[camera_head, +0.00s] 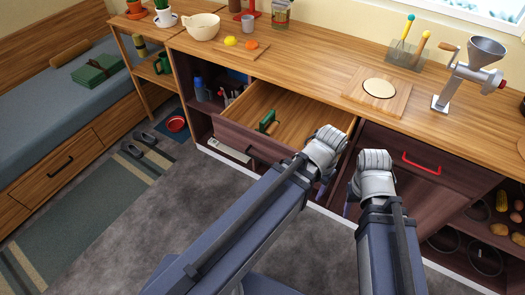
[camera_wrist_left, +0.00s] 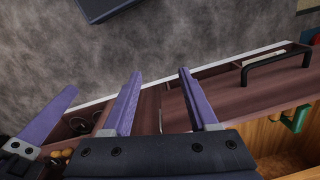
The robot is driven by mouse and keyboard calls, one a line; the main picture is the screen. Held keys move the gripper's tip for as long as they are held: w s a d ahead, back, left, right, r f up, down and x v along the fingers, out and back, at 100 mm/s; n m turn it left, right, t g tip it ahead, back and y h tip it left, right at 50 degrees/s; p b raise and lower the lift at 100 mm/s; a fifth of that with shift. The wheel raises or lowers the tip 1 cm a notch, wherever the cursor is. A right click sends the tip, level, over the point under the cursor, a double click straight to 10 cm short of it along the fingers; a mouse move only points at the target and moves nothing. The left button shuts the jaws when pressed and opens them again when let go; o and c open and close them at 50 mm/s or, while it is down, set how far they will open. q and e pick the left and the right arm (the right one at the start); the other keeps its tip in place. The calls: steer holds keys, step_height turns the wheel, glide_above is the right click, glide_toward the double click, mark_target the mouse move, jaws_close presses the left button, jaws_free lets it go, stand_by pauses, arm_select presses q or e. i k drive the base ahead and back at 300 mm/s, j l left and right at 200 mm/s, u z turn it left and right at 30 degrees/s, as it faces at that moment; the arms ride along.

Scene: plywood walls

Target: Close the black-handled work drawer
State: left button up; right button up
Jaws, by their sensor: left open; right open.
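The work drawer (camera_head: 244,133) stands pulled out of the counter, with its wooden inside showing. Its dark front (camera_wrist_left: 225,92) and black handle (camera_wrist_left: 279,64) show in the left wrist view; I cannot make out the handle in the head view. A green-handled tool (camera_head: 267,121) lies in the drawer. My left gripper (camera_wrist_left: 158,73) is open and empty, near the drawer front and to the left of the handle in the wrist view. In the head view, my left wrist covers the drawer's right front corner. My right gripper (camera_head: 347,207) is open, right of the drawer, its fingers mostly hidden.
The countertop holds a cutting board (camera_head: 357,94), a grinder (camera_head: 467,75) and a bowl (camera_head: 203,26). Open shelves lie either side. The grey floor (camera_head: 195,200) before the drawer is clear.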

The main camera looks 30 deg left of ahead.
mark_target(293, 118)
steer(key=k+u, duration=0.2)
steer(key=u, duration=0.25)
steer(key=k+u, duration=0.25)
steer(key=u, duration=0.15)
steer(key=i+z, duration=0.25)
steer(key=z, duration=0.15)
